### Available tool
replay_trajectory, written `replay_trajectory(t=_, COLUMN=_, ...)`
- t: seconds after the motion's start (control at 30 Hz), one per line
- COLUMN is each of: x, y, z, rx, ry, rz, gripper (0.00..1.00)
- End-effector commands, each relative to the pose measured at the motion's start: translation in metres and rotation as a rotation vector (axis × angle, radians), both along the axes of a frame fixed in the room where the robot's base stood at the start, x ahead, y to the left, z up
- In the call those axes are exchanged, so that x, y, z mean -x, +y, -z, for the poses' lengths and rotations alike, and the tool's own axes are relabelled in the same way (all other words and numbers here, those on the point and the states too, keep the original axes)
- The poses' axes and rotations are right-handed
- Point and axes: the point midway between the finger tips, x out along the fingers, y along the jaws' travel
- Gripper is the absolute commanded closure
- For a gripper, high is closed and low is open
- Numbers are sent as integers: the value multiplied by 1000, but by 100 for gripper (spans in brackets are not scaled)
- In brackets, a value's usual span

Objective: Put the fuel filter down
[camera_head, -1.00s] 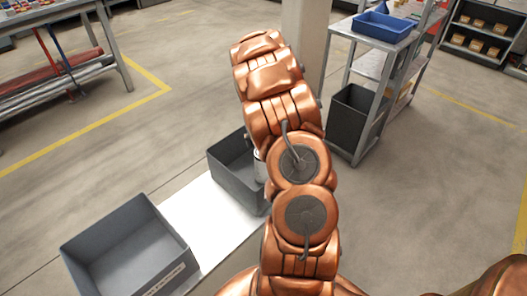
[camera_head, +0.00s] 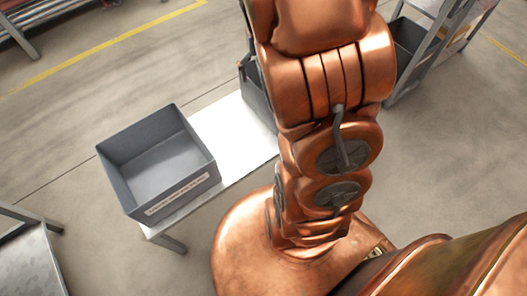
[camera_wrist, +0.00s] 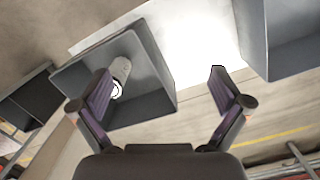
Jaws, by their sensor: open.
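The fuel filter, a light grey cylinder (camera_wrist: 121,72), is inside a dark grey bin (camera_wrist: 155,60) in the wrist view. I cannot tell whether it stands or lies. My gripper (camera_wrist: 160,76) is open, with its fingers spread wide and nothing between them. The left finger overlaps the filter in the picture; I cannot tell whether they touch. In the head view this bin (camera_head: 258,98) is mostly hidden behind my arm. The filter and my gripper are out of sight there.
A second grey bin (camera_head: 205,184) with a label stands empty on the white-topped table (camera_head: 232,135). The bare white top lies between the bins. A metal shelf rack (camera_head: 445,40) stands at upper right. A metal table (camera_head: 30,262) is at lower left. Open floor lies around.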

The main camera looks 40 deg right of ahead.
Motion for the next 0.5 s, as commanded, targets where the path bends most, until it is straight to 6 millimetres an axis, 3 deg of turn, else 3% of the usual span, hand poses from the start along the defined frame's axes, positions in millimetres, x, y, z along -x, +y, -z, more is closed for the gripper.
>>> replay_trajectory(t=0.03, x=11, y=19, z=-7, rx=-7, ry=6, rz=-26, gripper=0)
replay_trajectory(t=0.2, x=51, y=69, z=-24, rx=-27, ry=34, rz=-103, gripper=0)
replay_trajectory(t=0.5, x=135, y=137, z=-39, rx=-55, ry=91, rz=-272, gripper=0)
